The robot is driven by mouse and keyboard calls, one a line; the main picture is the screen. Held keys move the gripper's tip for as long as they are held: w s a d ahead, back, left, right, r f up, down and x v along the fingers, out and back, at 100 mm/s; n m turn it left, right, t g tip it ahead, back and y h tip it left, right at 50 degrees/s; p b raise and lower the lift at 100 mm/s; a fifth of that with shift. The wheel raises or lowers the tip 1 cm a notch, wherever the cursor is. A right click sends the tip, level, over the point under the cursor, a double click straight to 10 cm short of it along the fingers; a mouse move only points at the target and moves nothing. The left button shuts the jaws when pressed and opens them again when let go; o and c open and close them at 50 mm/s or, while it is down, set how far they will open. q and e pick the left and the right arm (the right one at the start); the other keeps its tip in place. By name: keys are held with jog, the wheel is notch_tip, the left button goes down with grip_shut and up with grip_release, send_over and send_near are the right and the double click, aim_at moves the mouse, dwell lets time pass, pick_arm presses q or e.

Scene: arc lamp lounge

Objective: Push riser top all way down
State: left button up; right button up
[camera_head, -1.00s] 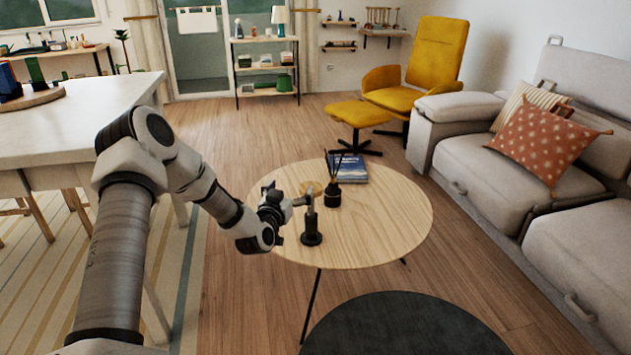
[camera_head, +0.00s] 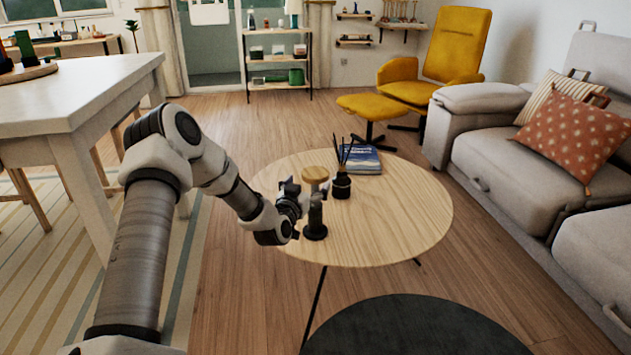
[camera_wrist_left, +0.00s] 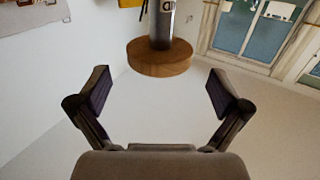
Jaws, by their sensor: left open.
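The riser stands on the round wooden coffee table (camera_head: 400,215), left of its middle. In the left wrist view, my left gripper (camera_wrist_left: 158,92) is open and empty. The wooden top (camera_wrist_left: 160,60) and metal post (camera_wrist_left: 162,22) show beyond and between its fingers. My right gripper is not in view.
A black reed diffuser (camera_head: 341,186) stands just right of the riser, with a blue book (camera_head: 362,160) behind it. A white table (camera_head: 75,100) is at left, a grey sofa (camera_head: 490,155) at right. The table's right part is clear.

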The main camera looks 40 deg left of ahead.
aim_at(315, 172)
pick_arm(q)
jog(key=b+x, duration=0.1)
jog(key=x, duration=0.3)
jog(key=shift+w+a+f, duration=0.15)
jog(key=shift+w+f, duration=0.05)
jog(key=shift+w, duration=0.2)
jog(key=shift+w+a+r, duration=0.15)
jog(key=shift+w, duration=0.2)
jog(key=c, duration=1.6)
notch_tip(315, 172, down, 8)
jog(key=b, duration=0.4)
jog(key=shift+s+b, duration=0.1)
jog(key=shift+b, duration=0.2)
jog(key=o, duration=1.6)
jog(key=shift+f, duration=0.3)
